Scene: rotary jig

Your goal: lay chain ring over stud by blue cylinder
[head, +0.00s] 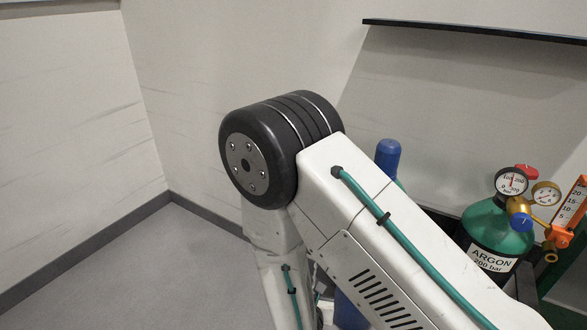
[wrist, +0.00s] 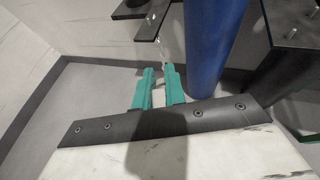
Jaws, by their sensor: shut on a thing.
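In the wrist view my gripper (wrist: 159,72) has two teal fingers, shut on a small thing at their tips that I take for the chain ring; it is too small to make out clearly. The blue cylinder (wrist: 210,45) stands upright just right of the fingers, and its top shows behind my arm in the head view (head: 388,158). A dark bracket (wrist: 150,20) with a small pale stud lies beyond the fingertips, left of the blue cylinder. I cannot tell whether the ring touches a stud. In the head view my arm hides the gripper.
A dark plate with pale studs (wrist: 295,22) is right of the blue cylinder. A green argon cylinder (head: 492,235) with gauges stands at the right in the head view. A black shelf (head: 475,31) is on the wall above. The grey floor (head: 150,275) at left is clear.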

